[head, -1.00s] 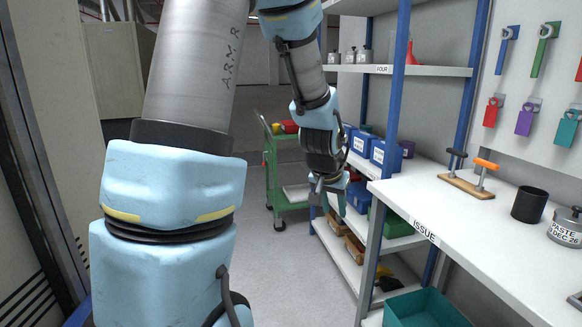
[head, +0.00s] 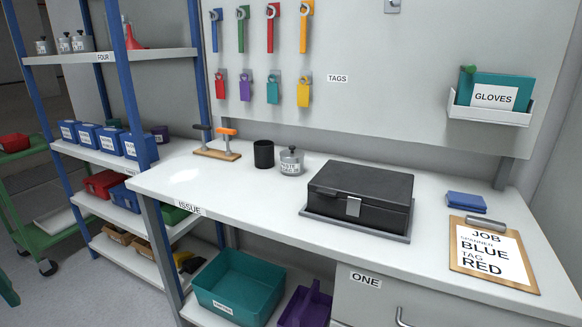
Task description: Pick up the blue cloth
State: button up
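A small folded blue cloth (head: 466,202) lies flat on the white bench top near its right end. It sits to the right of the black case and just behind the clipboard, apart from the case. My gripper is not in the current head view, so its state and distance from the cloth are not shown.
A black latched case (head: 360,194) stands mid-bench. A clipboard (head: 487,254) reading JOB, SPANNER BLUE, TAG RED lies in front of the cloth. A glove holder (head: 490,112) hangs on the wall above. A tin (head: 291,161) and black cup (head: 263,154) stand further left.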

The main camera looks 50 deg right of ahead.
aim_at(472, 202)
jog(key=z, duration=1.5)
